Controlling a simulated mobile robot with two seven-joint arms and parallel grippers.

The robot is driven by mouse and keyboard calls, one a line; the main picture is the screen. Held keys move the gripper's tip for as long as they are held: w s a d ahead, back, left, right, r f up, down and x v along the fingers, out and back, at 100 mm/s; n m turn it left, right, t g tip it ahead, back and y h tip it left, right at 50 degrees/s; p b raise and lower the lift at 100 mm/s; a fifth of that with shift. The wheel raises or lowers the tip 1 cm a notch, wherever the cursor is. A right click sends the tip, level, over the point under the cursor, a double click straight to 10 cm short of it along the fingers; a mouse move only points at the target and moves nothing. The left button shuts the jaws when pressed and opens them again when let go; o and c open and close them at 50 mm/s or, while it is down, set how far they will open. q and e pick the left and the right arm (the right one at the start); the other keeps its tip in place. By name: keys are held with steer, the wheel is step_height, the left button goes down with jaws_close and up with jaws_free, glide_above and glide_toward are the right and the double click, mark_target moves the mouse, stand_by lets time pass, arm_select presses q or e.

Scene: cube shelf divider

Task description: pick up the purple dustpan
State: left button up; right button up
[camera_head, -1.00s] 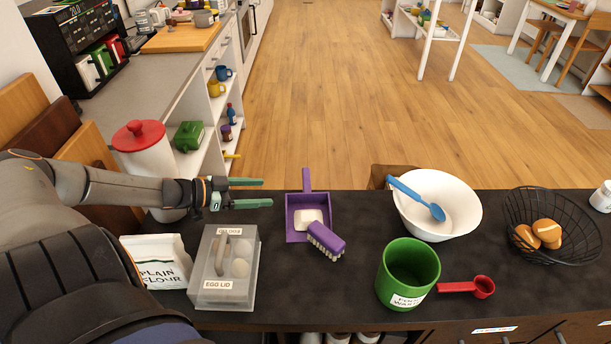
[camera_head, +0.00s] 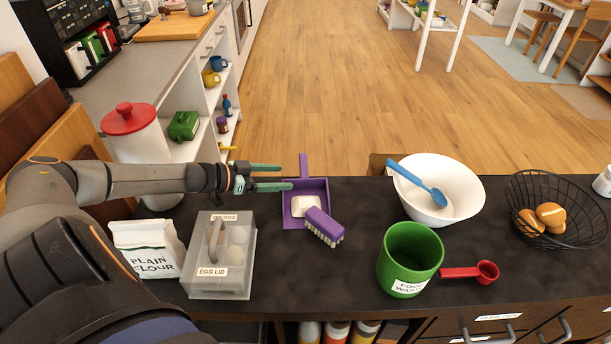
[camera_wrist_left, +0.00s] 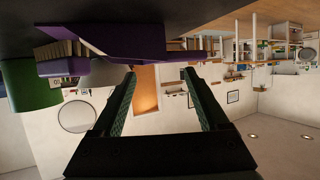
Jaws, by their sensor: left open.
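The purple dustpan (camera_head: 318,188) lies on the dark counter with its handle (camera_head: 303,165) pointing away toward the far edge. It holds a pale patch of something. A purple brush (camera_head: 323,226) with pale bristles lies at its near right corner. My left gripper (camera_head: 286,177) is open and empty, its fingertips just left of the handle's base. In the left wrist view, upside down, the dustpan (camera_wrist_left: 128,42) and its handle (camera_wrist_left: 183,57) show just beyond the open fingertips (camera_wrist_left: 159,72). Whether they touch is unclear. My right gripper is not in view.
An egg box (camera_head: 222,285) and a flour bag (camera_head: 148,249) stand near my left arm. A green food waste bin (camera_head: 408,255), red scoop (camera_head: 470,271), white bowl (camera_head: 455,185) with blue spoon, and wire basket (camera_head: 575,205) stand to the right. Counter between brush and bin is clear.

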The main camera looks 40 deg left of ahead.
mark_target(300, 178)
arm_select(q)
steer(key=shift+f+b+x, duration=0.25)
steer(key=shift+b+x, duration=0.1)
steer(key=shift+x, duration=2.2)
steer(key=shift+s+a, duration=0.1)
steer(key=shift+c, duration=0.2)
jaws_close()
steer(key=shift+s+f, duration=0.1)
